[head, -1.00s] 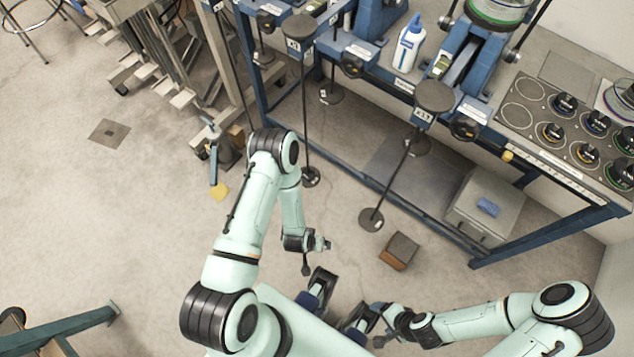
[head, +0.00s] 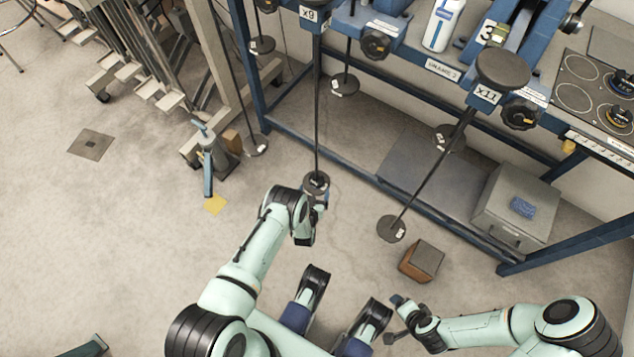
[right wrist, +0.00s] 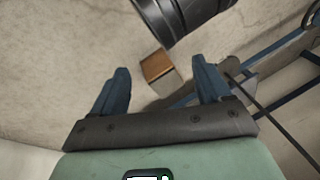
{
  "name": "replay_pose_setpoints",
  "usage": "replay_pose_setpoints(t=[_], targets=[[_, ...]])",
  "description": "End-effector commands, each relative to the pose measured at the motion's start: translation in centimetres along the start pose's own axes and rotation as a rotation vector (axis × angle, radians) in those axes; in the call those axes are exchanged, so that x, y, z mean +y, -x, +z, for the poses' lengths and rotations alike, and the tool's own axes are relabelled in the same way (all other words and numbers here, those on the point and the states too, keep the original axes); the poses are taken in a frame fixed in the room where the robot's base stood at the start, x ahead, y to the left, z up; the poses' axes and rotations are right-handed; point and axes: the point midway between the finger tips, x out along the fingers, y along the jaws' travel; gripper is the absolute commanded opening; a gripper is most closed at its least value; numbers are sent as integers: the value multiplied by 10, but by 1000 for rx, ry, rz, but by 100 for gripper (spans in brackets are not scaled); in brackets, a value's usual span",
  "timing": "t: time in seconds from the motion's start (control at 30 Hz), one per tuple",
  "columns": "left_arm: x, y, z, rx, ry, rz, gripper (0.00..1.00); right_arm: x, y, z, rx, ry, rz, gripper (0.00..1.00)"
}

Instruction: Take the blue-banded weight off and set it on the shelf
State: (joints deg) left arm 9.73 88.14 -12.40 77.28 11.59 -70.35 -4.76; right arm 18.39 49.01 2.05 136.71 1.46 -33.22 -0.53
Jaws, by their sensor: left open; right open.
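A long hanger rod below the x9 label (head: 309,15) ends in a small dark disc stack (head: 316,181) low over the floor. My left gripper (head: 319,203) is just below and beside this stack, partly hidden by my wrist, open and apparently holding nothing. A second hanger under the x11 label (head: 486,95) ends in a dark disc (head: 391,229).
A brown block (head: 421,261) is on the floor near the right gripper, and a grey box with a blue item (head: 522,207) stands beneath the bench. A white bottle (head: 443,22) stands on the blue frame.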

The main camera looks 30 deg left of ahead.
Motion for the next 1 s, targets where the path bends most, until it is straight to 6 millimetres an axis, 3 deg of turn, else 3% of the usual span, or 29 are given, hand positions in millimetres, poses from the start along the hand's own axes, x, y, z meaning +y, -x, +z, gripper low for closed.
replay_pose_setpoints(t=[0.23, 0.5, 0.77, 0.87, 1.0], targets=[[0, -25, 3, 2, 0, -1, 94, 5, -15, -17, 49, -4, 4, 77], [1, -54, 3, 0, -1, 0, 94, 28, -34, 11, -37, -27, 44, 77], [1, -56, 1, 0, -1, 0, 94, 29, -34, 14, -45, -29, 47, 77], [1, -56, 1, -1, 0, 0, 68, 29, -34, 13, -45, -29, 47, 77], [1, -56, 1, -1, 0, 1, 24, 29, -34, 13, -45, -29, 46, 77]])
